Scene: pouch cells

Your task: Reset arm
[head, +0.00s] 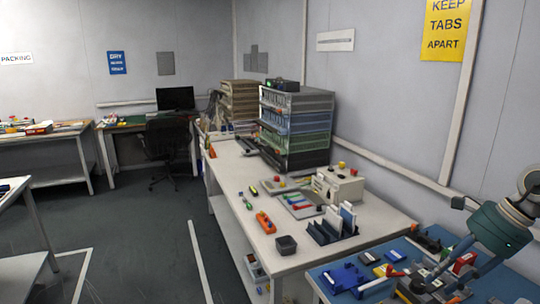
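My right arm comes in from the right edge over the blue mat (318,277) at the lower right. My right gripper (428,284) is low over this mat, among small parts and dark fixtures. Its fingers are small and blend with the things around them, so I cannot tell whether they are open or shut, or whether they hold anything. My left gripper is not in view.
Blue parts (345,277) lie left of my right gripper. A white bench (235,178) runs back with a dark rack (332,232), a small black bin (286,245), an orange tool (265,222) and stacked drawers (297,122). Open floor (140,235) lies at left.

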